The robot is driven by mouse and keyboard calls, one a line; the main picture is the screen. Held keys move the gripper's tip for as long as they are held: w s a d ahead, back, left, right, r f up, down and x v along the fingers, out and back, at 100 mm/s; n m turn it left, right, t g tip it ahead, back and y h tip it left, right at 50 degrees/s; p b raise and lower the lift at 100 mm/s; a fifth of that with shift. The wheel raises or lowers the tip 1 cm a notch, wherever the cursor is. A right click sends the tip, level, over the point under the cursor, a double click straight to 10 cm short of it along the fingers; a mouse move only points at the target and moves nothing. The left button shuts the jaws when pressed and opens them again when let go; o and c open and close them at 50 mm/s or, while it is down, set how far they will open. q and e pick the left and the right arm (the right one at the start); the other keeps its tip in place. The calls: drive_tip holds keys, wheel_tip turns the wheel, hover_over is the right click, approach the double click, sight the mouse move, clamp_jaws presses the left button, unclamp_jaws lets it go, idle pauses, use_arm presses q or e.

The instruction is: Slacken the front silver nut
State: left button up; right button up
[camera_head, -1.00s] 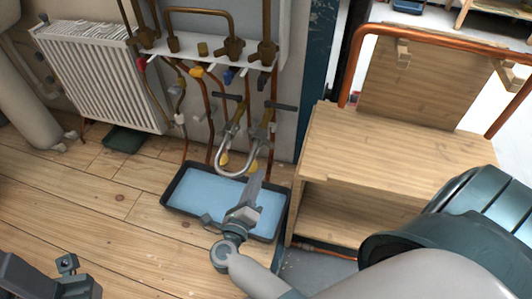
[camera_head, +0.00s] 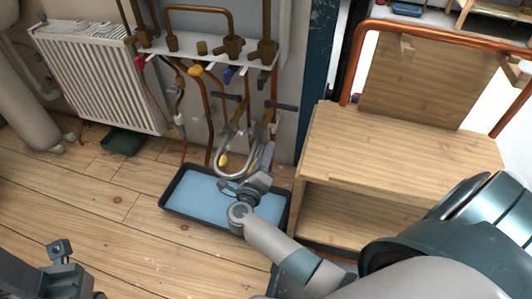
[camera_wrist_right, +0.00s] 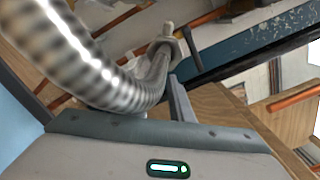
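A silver U-shaped pipe (camera_head: 232,170) hangs under the wall pipework, above the blue-filled tray. In the right wrist view the ribbed silver pipe (camera_wrist_right: 75,55) runs close across the gripper, and a pale nut-like fitting (camera_wrist_right: 168,42) shows at its far end. I cannot tell for sure whether this is the front silver nut. My right gripper (camera_head: 262,160) is beside the front side of the U-pipe; its fingers look apart, with the pipe passing near them, and I see no grip on it. My left gripper (camera_head: 62,262) is at the bottom left, away from the pipes, its opening unclear.
The dark tray (camera_head: 172,205) stands on the wooden floor below. A wooden bench (camera_head: 400,150) is close on the right, with a copper pipe (camera_head: 440,32) above. Valves with dark handles (camera_head: 282,107) sit over the U-pipe. A white radiator (camera_head: 95,75) is at left.

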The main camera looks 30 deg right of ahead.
clamp_jaws()
